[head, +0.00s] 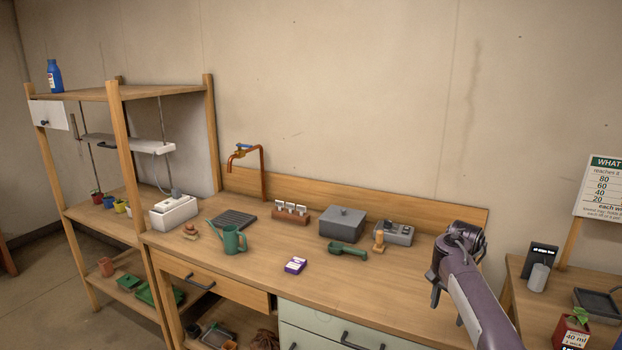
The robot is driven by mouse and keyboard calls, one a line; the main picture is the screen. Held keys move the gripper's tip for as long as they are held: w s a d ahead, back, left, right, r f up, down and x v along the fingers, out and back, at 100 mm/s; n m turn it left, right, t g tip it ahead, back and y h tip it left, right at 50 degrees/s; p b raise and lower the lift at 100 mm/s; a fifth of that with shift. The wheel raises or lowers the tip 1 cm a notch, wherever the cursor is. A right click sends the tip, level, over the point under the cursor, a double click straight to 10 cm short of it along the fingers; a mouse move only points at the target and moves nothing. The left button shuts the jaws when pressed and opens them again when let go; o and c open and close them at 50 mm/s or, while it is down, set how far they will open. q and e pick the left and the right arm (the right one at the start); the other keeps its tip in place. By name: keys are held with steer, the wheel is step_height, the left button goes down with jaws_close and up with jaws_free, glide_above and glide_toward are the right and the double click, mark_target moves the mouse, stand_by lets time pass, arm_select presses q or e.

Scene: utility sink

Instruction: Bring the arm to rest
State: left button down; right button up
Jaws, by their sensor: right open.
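My right arm comes in from the lower right, and its gripper (436,286) hangs over the right end of the wooden bench (340,280). The gripper's jaws point down and to the left. They are open, and I see nothing between them. How high it is above the bench top is hard to tell. My left gripper is not in view.
Wooden shelves (115,140) rise at left. A side table (535,310) stands right. The bench's front middle is clear.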

steer(key=s+f+n+h, duration=0.1)
steer(key=s+f+n, duration=0.2)
steer(key=s+f, duration=0.7)
steer(key=s+d+f+n+h, duration=0.15)
steer(key=s+f, duration=0.25)
steer(key=f, duration=1.3)
steer(key=s+f+n+h, duration=0.1)
steer(key=s+f+n, duration=0.3)
steer(key=s+f, duration=0.65)
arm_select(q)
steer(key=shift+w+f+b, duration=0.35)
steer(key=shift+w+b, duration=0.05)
arm_select(e)
steer(key=s+a+f+n+y, duration=0.1)
steer(key=s+a+f, duration=0.2)
steer(key=s+f, duration=0.3)
steer(key=s+a+f+n+y, duration=0.1)
steer(key=s+a+f, duration=0.3)
steer(key=s, duration=1.2)
steer(key=s+a+f+n+t+y, duration=0.1)
steer(key=s+a+f+n, duration=0.2)
steer(key=s+f, duration=0.5)
steer(key=s+a, duration=0.1)
steer(key=s, duration=0.3)
